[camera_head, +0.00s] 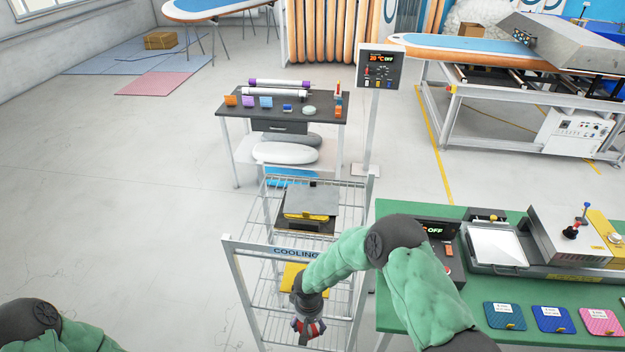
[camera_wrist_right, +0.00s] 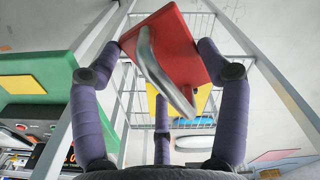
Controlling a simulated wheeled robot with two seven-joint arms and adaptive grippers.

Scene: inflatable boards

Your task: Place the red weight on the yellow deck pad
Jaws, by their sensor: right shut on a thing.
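My right gripper (camera_head: 309,326) is shut on the red weight (camera_head: 318,327) at the front of the cooling rack. In the right wrist view the weight (camera_wrist_right: 178,32) is a red block with a grey bar handle (camera_wrist_right: 155,72), held between the purple fingers. A yellow deck pad (camera_head: 290,276) lies on a lower level of the rack, partly hidden by my right arm. Yellow also shows behind the weight in the right wrist view (camera_wrist_right: 152,98). My left arm shows only at the lower left; its gripper is out of view.
The wire cooling rack (camera_head: 240,275) has upright posts around the gripper. Higher up, a grey plate (camera_head: 313,200) rests over another yellow piece. A green table (camera_head: 470,300) with a press and several coloured pads stands at right. Open floor (camera_head: 120,200) lies at left.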

